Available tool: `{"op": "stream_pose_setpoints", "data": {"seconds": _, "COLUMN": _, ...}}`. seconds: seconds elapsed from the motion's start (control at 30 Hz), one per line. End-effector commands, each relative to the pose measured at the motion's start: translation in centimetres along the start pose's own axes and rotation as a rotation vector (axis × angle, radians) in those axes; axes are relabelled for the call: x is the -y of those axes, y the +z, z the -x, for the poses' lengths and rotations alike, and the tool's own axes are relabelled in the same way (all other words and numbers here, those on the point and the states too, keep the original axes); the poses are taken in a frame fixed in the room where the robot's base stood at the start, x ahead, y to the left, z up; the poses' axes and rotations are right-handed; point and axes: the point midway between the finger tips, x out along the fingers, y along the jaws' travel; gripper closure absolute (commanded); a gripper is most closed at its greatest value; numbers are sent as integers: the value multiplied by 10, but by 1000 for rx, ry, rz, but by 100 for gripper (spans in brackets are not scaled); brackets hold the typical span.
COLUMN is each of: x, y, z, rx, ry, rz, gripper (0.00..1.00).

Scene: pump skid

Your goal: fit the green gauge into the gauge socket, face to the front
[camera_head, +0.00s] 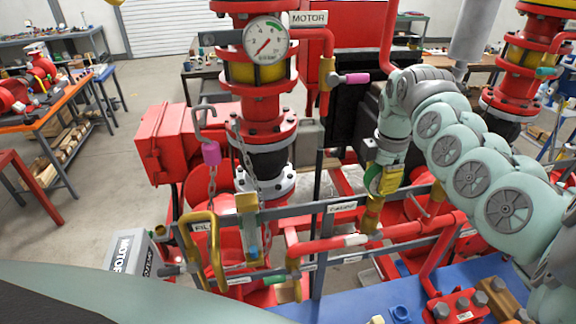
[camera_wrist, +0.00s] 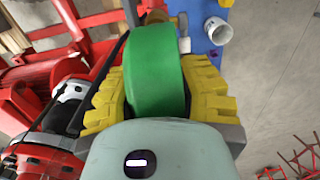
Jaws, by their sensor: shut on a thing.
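The green gauge (camera_wrist: 155,70) is held between the yellow finger pads of my gripper (camera_wrist: 155,85) in the wrist view, its green rounded back and side towards the camera. In the head view the gauge (camera_head: 374,180) shows as a small green edge, partly hidden by my gripper (camera_head: 386,178). My gripper is shut on it, above the red pipe of the skid. A brass fitting (camera_head: 371,218) stands just below the gauge in the head view. I cannot tell whether it is the socket, or whether the two touch. The gauge's face is not clearly visible.
A grey rail with labels (camera_head: 342,206) runs close by the gripper. A yellow curved handle (camera_head: 213,255) and red pipes (camera_head: 325,244) stand nearby. A white-faced gauge (camera_head: 266,38) is on the red column at the back. Blue skid deck (camera_head: 340,308) lies in front.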

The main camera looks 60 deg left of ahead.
Motion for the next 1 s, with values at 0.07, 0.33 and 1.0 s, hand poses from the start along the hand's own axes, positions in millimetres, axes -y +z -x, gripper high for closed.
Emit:
{"op": "stream_pose_setpoints", "data": {"seconds": 0.07, "x": 0, "y": 0, "z": 0, "rx": 0, "ry": 0, "rz": -1, "gripper": 100}}
{"op": "stream_pose_setpoints", "data": {"seconds": 0.33, "x": 0, "y": 0, "z": 0, "rx": 0, "ry": 0, "rz": 0, "gripper": 38}}
{"op": "stream_pose_setpoints", "data": {"seconds": 1.0, "x": -1, "y": 2, "z": 67, "rx": 7, "ry": 6, "rz": -1, "gripper": 38}}
